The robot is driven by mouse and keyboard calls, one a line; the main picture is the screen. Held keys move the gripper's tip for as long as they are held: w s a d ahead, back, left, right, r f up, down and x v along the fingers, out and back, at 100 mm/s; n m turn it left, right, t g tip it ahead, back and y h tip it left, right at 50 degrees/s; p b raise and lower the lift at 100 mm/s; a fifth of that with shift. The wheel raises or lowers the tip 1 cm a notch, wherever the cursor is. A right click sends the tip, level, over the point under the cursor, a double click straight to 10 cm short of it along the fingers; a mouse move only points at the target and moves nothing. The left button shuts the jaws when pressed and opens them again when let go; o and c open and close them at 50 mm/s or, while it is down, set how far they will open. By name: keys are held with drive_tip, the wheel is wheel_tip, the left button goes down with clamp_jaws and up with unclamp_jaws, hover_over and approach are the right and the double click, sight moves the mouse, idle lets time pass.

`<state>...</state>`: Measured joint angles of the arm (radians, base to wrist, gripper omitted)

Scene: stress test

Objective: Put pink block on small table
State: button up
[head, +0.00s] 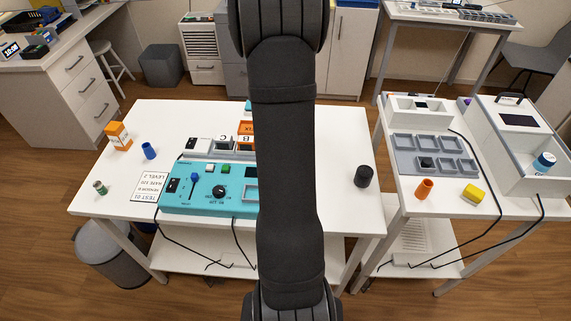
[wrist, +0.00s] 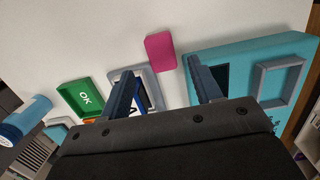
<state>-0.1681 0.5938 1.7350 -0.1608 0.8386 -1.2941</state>
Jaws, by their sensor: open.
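The pink block (wrist: 160,51) lies on the white table surface in the wrist view, beyond my fingertips and between the grey holder and the turquoise panel. My gripper (wrist: 160,70) is open, its two dark fingers apart with nothing between them. The block is just ahead of the gap; I cannot tell its height from the fingers. In the head view my dark arm crosses the middle and hides the block and the gripper. A smaller white table (head: 447,206) stands at the right, its front edge partly bare.
The turquoise panel (head: 210,188) stands on the main table (head: 350,218). A black cylinder (head: 364,176) is right of my arm. A gap separates the tables.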

drive_tip(key=f, duration=0.2)
drive_tip(key=d+f, duration=0.1)
drive_tip(key=f, duration=0.2)
drive_tip(key=shift+s+d, duration=0.1)
drive_tip(key=c, duration=1.1)
drive_tip(key=shift+r, duration=0.1)
